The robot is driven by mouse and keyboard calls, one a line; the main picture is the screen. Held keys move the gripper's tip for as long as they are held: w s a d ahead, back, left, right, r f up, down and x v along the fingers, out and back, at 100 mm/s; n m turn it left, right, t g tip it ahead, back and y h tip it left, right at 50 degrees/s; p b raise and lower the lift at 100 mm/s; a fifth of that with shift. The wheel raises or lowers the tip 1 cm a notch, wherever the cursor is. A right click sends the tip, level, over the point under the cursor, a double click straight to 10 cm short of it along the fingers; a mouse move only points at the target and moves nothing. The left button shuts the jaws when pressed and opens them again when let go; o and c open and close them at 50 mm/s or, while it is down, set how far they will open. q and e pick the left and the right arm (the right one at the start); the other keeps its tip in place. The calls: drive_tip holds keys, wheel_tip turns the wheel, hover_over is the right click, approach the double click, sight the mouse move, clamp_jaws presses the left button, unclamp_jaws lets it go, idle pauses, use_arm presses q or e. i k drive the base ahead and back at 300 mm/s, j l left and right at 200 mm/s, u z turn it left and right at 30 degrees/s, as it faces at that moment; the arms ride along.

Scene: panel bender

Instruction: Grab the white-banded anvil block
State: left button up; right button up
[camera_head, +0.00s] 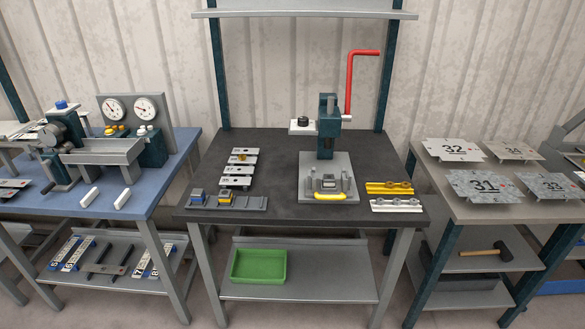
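A low grey rack (252,203) lies at the front left of the dark middle table. Two small dark blocks sit in its left part: one at the left end (197,197), and one with a yellow mark (225,198) just right of it. The right part of the rack looks empty. The blocks are too small to tell for certain which, if either, has a white band. Neither of my grippers is in view.
A press with a red lever (349,85) stands behind a grey plate with a yellow-handled fixture (329,187). Pale plates (238,169) lie behind the rack. Yellow (389,188) and white (396,205) rails lie at right. A green bin (258,266) is on the lower shelf.

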sight(328, 179)
drive_tip(key=i+l+u, duration=0.1)
drive_tip(key=i+l, duration=0.15)
drive_tip(key=l, duration=0.15)
drive_tip(key=i+l+u, duration=0.1)
drive_tip(key=i+l, duration=0.4)
drive_tip(key=l, duration=0.3)
drive_tip(key=u, duration=0.05)
